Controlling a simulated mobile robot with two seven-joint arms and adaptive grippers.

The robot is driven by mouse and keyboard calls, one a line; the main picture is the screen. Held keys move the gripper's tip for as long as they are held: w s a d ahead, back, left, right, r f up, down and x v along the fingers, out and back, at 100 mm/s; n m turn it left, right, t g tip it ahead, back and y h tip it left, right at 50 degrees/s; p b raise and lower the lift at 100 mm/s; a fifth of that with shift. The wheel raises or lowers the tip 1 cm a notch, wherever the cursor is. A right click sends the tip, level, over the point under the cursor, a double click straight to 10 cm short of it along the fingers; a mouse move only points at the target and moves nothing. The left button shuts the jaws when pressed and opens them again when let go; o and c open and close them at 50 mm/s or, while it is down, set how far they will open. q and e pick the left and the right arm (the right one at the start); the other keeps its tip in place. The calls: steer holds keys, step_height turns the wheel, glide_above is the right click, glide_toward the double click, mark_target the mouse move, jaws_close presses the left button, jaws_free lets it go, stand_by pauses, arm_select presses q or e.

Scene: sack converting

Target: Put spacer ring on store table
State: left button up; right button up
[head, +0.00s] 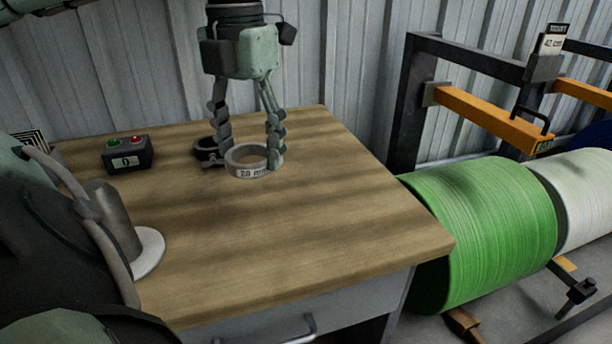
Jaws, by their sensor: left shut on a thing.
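A pale grey spacer ring (247,171) with a "20 mm" label stands out over the wooden-topped table (330,215). My left gripper (249,153) comes down from above, with its two fingers shut on opposite sides of the ring. The ring is level, at or just above the tabletop; I cannot tell whether it touches. Nothing in view names this table as the store table. My right gripper is not in view.
A dark ring-shaped item (205,148) lies close beside the left finger. A button box (127,154) reading 0 and a grey cylinder on a white disc (150,250) are at left. Green (485,230) and white rolls stand beyond the right edge. The table's right half is clear.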

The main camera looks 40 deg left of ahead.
arm_select(q)
steer(key=p, duration=0.1)
glide_above(301, 195)
step_height(301, 195, down, 5)
steer(key=shift+f, duration=0.1)
step_height(301, 195, down, 4)
steer(key=shift+r+p, duration=0.15)
steer(key=shift+p, duration=0.2)
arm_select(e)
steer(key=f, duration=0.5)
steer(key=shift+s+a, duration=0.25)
arm_select(q)
steer(key=shift+f, duration=0.2)
